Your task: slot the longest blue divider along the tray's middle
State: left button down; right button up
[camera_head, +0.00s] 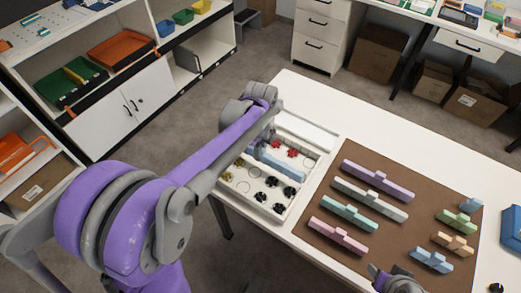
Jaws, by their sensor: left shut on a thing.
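The long blue divider (281,164) is at the white tray (312,180), lying across its middle between the small parts. My left gripper (264,142) is shut on the divider near its far left end, partly hidden by my own arm. I cannot tell whether the divider is fully seated or a little above the tray floor.
The brown mat (400,237) also holds purple (378,180), pale grey (369,198), teal (348,212), pink (338,236), green (457,222) and peach (453,243) dividers. The tray holds red, black and yellowish parts. A blue bin (511,229) stands at the right edge.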

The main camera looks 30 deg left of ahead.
pick_arm(q)
jog(key=shift+f+b, duration=1.1)
jog(key=shift+f, duration=0.65)
pick_arm(e)
jog(key=shift+s+f, duration=0.2)
jog(key=shift+f, duration=1.05)
pick_arm(q)
jog(key=c, duration=0.7)
grip_release()
jog(key=shift+r, duration=0.1)
notch_tip(320, 180, up, 11)
jog(key=shift+f+p, duration=0.1)
jog(key=shift+p, duration=0.65)
pick_arm(e)
jog(key=shift+w+r, duration=0.1)
jog(key=shift+r, duration=0.65)
